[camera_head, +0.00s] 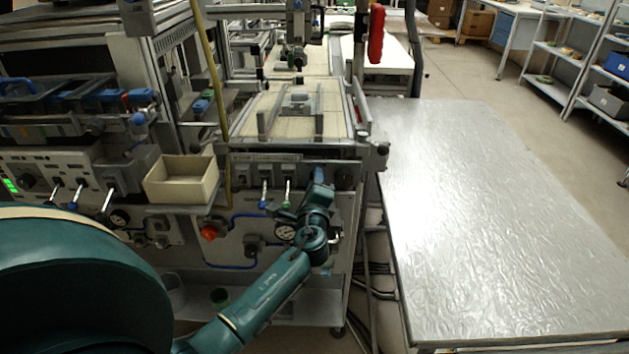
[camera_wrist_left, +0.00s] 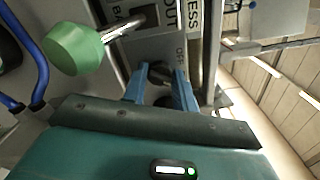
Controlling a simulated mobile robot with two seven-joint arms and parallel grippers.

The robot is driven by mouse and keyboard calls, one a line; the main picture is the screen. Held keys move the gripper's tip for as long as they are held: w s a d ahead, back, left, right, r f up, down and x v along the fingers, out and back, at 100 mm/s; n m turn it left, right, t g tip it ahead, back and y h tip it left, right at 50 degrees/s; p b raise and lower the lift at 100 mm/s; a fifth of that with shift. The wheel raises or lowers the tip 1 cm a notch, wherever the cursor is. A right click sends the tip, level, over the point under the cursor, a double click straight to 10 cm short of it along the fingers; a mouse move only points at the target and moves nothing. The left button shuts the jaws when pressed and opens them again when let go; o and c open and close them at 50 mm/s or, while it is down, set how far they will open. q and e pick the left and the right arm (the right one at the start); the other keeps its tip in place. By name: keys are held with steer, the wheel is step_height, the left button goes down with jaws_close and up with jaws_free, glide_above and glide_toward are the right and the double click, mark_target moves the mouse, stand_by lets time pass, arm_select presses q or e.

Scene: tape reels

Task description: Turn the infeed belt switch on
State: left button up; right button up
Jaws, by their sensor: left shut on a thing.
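My left gripper (camera_head: 320,176) reaches up to the front panel of the machine, right of two levers. In the left wrist view its two blue fingers (camera_wrist_left: 161,84) are closed around a small dark switch knob (camera_wrist_left: 160,72) on the panel. A label reading OFF stands just right of the knob. The fingers hide part of the knob, and which way it is turned cannot be told. In the head view the gripper covers this spot. My right gripper is in neither view.
A green-tipped lever (camera_head: 287,190), also large in the left wrist view (camera_wrist_left: 75,45), and a blue-tipped lever (camera_head: 264,191) stand close left of the gripper. A cream box (camera_head: 181,181) sits further left. A bare metal table (camera_head: 490,220) is at the right.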

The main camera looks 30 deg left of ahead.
arm_select(q)
steer(key=shift+r, duration=0.1)
stand_by(0.3)
steer(key=o, duration=1)
steer(key=shift+c, duration=0.2)
steer(key=b+v, duration=0.1)
steer(key=v, duration=1.2)
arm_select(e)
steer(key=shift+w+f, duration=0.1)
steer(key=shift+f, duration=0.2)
arm_select(q)
steer(key=shift+d, duration=0.1)
steer(key=s+d+f+n+g+h+p, duration=0.2)
steer(key=s+d+f+n+h+p, duration=0.1)
steer(key=s+d+f+n+h, duration=0.2)
steer(key=s+d+f+n+g+h+p, duration=0.2)
steer(key=s+d+f+n+h, duration=0.3)
steer(key=s, duration=0.6)
steer(key=d+n+h+p, duration=0.1)
steer(key=d+n+h, duration=0.1)
steer(key=d+n, duration=0.1)
steer(key=shift+s+d+g+h, duration=0.2)
steer(key=shift+d+g+h, duration=0.15)
steer(key=shift+d, duration=0.4)
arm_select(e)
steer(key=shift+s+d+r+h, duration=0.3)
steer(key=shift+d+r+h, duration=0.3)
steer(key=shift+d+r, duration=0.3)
